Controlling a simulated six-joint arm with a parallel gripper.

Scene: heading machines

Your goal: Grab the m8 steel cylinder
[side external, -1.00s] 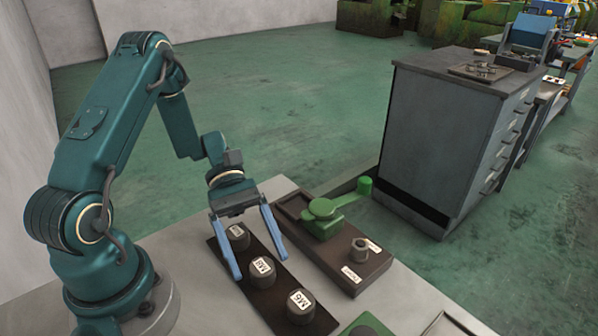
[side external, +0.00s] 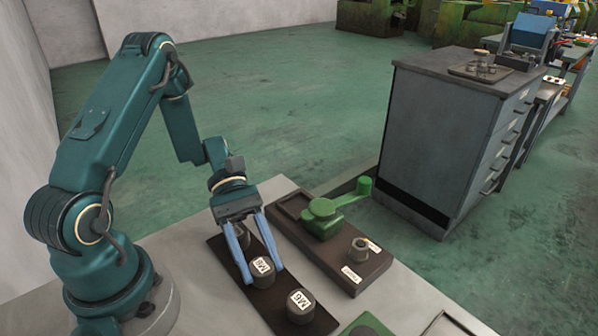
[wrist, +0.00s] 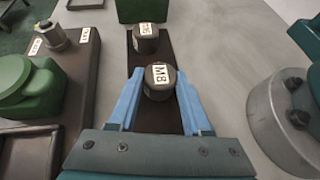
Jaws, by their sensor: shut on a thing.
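The m8 steel cylinder (side external: 263,275) is dark, with a white M8 label on top. In the wrist view the M8 cylinder (wrist: 159,90) sits between the blue fingertips. My gripper (side external: 263,276) is shut on it, one finger on each side; it also shows in the wrist view (wrist: 158,88). The cylinder appears still down on the strip. The cylinder's lower part is partly hidden by the fingers in the side view.
A dark tray (side external: 318,262) with a green device (side external: 325,217) and a nut-like part (side external: 359,250) lies to the right. A grey cabinet (side external: 440,140) stands beyond.

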